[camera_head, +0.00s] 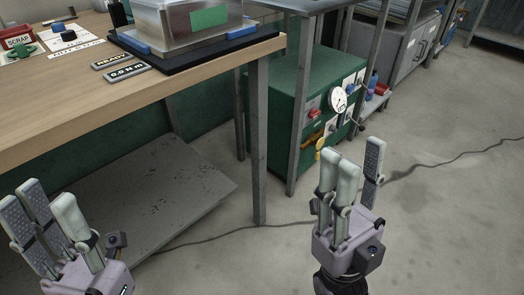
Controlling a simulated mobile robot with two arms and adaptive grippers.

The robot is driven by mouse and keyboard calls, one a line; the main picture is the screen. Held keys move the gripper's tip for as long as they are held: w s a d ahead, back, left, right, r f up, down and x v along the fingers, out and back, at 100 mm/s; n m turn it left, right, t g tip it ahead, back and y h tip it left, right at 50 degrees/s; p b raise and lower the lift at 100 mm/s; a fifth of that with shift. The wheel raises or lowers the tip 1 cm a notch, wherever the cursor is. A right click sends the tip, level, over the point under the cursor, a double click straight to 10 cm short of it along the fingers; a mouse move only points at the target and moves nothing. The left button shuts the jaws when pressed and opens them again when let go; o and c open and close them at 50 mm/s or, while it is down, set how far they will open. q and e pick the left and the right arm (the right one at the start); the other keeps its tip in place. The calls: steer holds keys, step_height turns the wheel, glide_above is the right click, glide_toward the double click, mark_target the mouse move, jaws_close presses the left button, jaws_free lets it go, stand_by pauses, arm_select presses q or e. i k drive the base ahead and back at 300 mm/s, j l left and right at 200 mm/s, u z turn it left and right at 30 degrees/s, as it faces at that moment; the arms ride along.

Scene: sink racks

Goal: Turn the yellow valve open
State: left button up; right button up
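The yellow valve (319,144) is small and sits low on the front of a green cabinet (271,108), below a round white gauge (338,100). Its exact handle position is too small to tell. My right gripper (358,170) is upright in front of the cabinet, below and to the right of the valve in the picture, with its fingers spread and nothing between them. It appears apart from the valve. My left gripper (50,213) is at the lower left, far from the valve, with its fingers spread and empty.
A wooden workbench (60,92) fills the upper left, with a clear bin (185,28) and signs on it.

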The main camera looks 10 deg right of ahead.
mark_target(319, 151)
steer(key=i+l+u, duration=0.1)
steer(key=l+u, duration=0.2)
steer(key=u, duration=0.15)
steer(key=i+l+u, duration=0.1)
steer(key=l+u, duration=0.55)
steer(key=u, duration=0.2)
steer(key=l+u, duration=0.65)
steer(key=u, duration=0.2)
steer(key=k+l+u, duration=0.2)
steer(key=l, duration=0.4)
steer(key=k+l+u, duration=0.15)
steer(key=k+l, duration=0.25)
steer(key=l, duration=0.2)
steer(key=k+l+u, duration=0.2)
steer(key=k+l, duration=0.15)
steer(key=l, duration=0.15)
steer(key=k+l+u, duration=0.15)
steer(key=k+l, duration=0.2)
steer(key=l, duration=0.15)
steer(key=k+l, duration=0.8)
steer(key=l, duration=0.2)
